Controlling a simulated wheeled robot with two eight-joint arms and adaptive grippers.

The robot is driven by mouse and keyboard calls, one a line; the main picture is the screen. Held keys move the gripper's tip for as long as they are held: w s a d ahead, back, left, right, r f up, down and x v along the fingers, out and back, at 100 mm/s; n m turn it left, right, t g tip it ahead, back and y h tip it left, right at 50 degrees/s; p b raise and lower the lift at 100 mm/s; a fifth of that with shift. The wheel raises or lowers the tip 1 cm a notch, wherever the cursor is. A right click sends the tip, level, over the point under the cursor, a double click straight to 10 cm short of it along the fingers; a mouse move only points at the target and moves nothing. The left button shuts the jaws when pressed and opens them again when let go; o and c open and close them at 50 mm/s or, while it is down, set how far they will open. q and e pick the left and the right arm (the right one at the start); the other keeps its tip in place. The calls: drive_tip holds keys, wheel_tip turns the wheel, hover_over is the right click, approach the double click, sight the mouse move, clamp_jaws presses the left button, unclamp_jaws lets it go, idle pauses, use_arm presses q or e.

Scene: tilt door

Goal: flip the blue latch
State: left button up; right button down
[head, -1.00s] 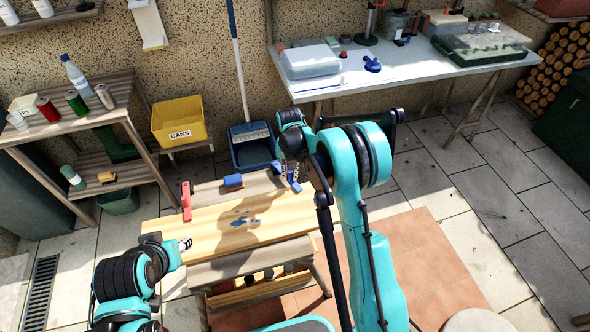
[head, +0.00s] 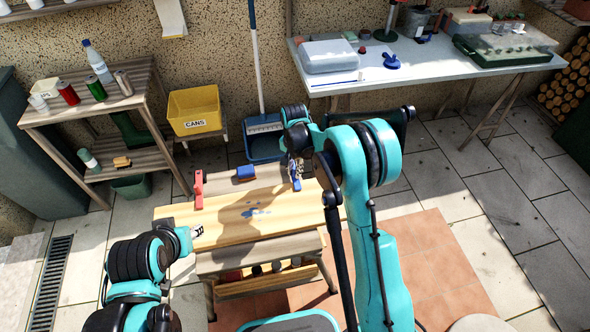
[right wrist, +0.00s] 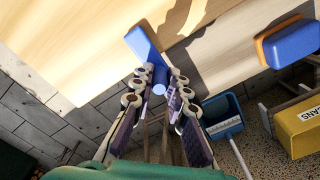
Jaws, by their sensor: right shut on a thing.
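The blue latch (head: 296,184) is at the far right edge of the light wooden board (head: 215,225) on the workbench. In the right wrist view the blue latch (right wrist: 143,45) reaches from the board's edge in between my fingertips. My right gripper (head: 293,163) is shut on its rounded end; the wrist view shows its two fingers (right wrist: 155,82) on either side of it. My right arm hides part of the bench's right side in the head view. My left gripper (head: 196,231) is at the board's left edge, apart from the latch, its opening unclear.
A red latch (head: 198,190) stands at the board's far left corner. A blue-and-orange block (head: 245,172) lies behind the board. A blue dustpan (head: 263,147) stands behind the bench, with a yellow bin (head: 194,110) to its left. A white table (head: 430,65) is at the back right.

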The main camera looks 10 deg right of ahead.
sight(294, 169)
drive_tip(key=c, duration=1.5)
unclamp_jaws()
drive_tip(key=shift+a, duration=0.1)
drive_tip(key=shift+r, duration=0.15)
wheel_tip(294, 169, up, 12)
drive_tip(key=shift+f, duration=0.15)
